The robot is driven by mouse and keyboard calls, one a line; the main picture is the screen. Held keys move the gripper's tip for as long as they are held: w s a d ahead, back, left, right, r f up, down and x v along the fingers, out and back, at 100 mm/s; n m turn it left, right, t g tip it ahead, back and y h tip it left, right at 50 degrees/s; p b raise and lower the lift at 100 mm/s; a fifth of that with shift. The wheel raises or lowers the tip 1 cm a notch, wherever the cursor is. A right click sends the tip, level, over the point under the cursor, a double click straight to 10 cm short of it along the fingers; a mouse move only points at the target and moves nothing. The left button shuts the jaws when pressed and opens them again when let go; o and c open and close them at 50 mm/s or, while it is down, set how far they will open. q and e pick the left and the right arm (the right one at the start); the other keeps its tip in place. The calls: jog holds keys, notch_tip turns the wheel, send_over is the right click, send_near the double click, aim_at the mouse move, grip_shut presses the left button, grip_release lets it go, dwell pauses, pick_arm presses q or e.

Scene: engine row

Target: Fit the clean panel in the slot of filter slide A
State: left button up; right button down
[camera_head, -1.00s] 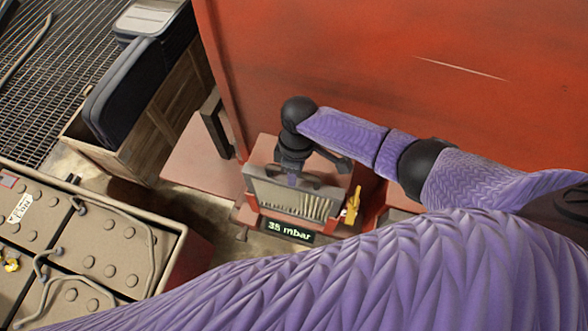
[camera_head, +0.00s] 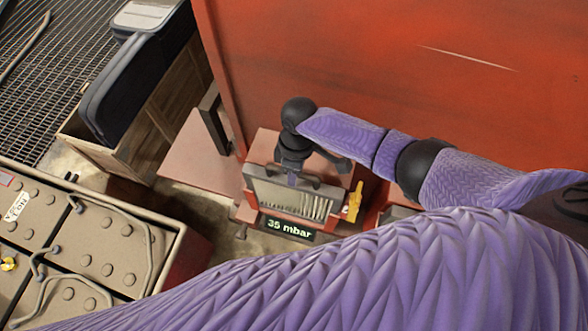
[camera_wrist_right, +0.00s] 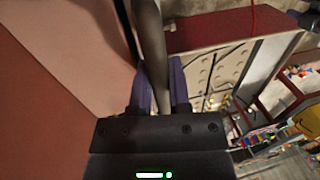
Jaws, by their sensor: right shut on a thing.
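A grey-framed panel with pale pleats (camera_head: 292,200) stands at the red housing (camera_head: 262,150), above a display reading "35 mbar" (camera_head: 288,228). I take it to be the clean panel at filter slide A; how deep it sits in the slot cannot be told. My right gripper (camera_head: 292,178) is at the panel's top edge, shut on it. In the right wrist view, the purple fingers (camera_wrist_right: 162,85) close on a grey bar (camera_wrist_right: 150,40), the panel's frame seen edge-on. A yellow lever (camera_head: 353,203) stands at the panel's right. My left gripper is out of view.
A tall red wall (camera_head: 400,80) rises behind my right arm. At left are a wooden crate (camera_head: 150,140) holding dark flat cases (camera_head: 125,95) and a battery box (camera_head: 90,250) with cables.

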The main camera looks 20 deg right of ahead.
jog(key=shift+f+b, duration=0.3)
jog(key=shift+f, duration=0.15)
jog(key=shift+c, duration=2.4)
grip_release()
notch_tip(320, 180, up, 10)
jog(key=w+d+p, duration=0.1)
jog(key=shift+w+p, duration=0.25)
jog(key=shift+p, duration=0.15)
